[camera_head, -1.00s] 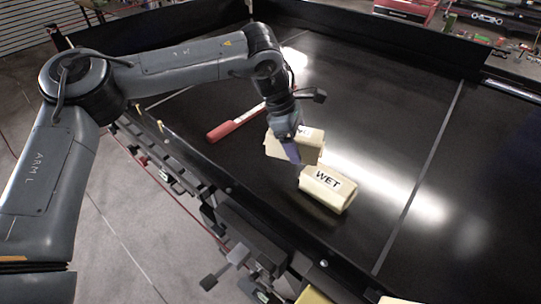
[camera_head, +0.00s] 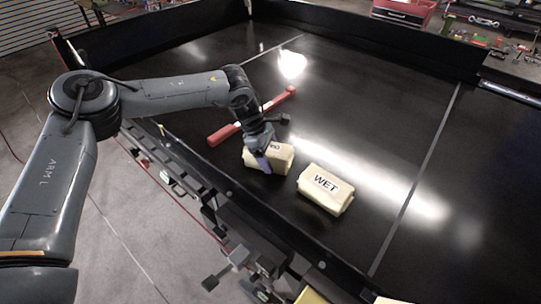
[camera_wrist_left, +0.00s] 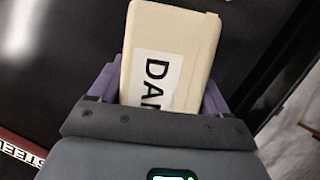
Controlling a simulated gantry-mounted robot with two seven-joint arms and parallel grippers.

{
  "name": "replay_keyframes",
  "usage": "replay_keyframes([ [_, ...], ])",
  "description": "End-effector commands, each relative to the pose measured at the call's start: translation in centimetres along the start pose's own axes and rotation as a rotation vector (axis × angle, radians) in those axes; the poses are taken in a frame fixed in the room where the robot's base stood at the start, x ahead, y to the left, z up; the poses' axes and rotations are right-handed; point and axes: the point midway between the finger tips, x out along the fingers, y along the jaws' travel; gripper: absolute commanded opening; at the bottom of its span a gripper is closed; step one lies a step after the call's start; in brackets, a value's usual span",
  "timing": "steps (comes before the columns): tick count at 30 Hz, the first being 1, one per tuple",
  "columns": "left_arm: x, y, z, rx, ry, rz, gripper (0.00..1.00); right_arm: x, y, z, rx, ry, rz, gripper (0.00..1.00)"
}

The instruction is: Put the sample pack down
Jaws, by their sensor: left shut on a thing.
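My left gripper (camera_head: 262,161) is shut on a cream block-shaped sample pack (camera_head: 281,156), with a purple finger across its near side. In the left wrist view the pack (camera_wrist_left: 190,45) sits between the two purple fingers, and its white label reads "DA", the rest being hidden. The pack is low over the black belt (camera_head: 360,110); I cannot tell whether its underside touches. A second cream pack (camera_head: 334,200), labelled "WET", lies on the belt just to the right, apart from the held one. My right gripper is not in view.
A low black wall (camera_head: 300,250) edges the near side. The belt's middle and right are clear.

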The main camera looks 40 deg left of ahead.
Motion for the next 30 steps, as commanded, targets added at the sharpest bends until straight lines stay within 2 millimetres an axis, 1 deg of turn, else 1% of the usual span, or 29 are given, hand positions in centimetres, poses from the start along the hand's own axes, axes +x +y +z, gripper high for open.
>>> replay_keyframes([
  [13,0.41,0.05,-0.07,0.001,-0.002,0.002,0.27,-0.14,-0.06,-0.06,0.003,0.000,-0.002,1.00],
  [14,0.51,0.01,-0.16,0.001,-0.001,0.000,0.80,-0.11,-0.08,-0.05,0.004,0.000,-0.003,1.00],
  [15,0.51,0.01,-0.16,0.001,-0.001,0.001,0.86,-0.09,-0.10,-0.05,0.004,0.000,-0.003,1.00],
  [18,0.49,0.02,-0.15,0.001,-0.001,0.001,1.00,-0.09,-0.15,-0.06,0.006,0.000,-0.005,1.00],
  [26,0.40,0.03,-0.11,0.001,-0.001,0.001,1.00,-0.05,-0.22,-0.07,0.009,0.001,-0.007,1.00],
  [30,-0.45,0.09,-0.05,0.001,-0.002,0.003,1.00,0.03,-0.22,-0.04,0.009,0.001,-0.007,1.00],
])
